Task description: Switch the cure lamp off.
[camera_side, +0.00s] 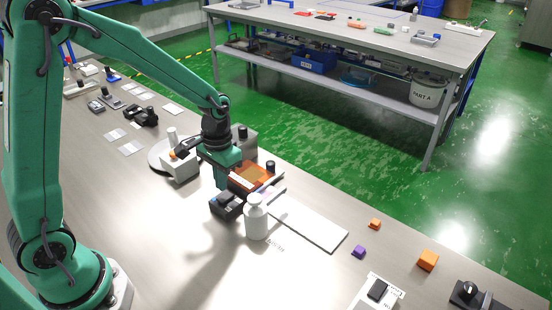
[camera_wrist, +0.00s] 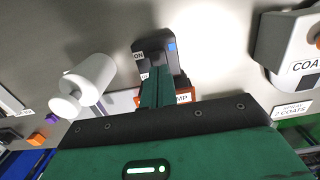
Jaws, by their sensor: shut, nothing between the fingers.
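A black switch box (camera_wrist: 172,58) with a blue patch on top and a small plate reading "ON" stands just beyond my fingertips in the wrist view. In the side view the black box (camera_side: 227,205) sits on the bench. An orange block (camera_side: 250,178) stands behind it; its label ending in "MP" (camera_wrist: 184,97) is partly covered by my gripper in the wrist view. My gripper (camera_wrist: 157,76) is shut and empty, with its green fingers over the near part of the box. In the side view my gripper (camera_side: 221,183) is directly behind the box. I cannot tell whether they touch.
A white bottle (camera_side: 256,220) stands close beside the switch box. A pale box with an orange knob (camera_side: 180,167) is to the left. A long white plate (camera_side: 310,222) lies right of the orange block. Front bench space is mostly clear.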

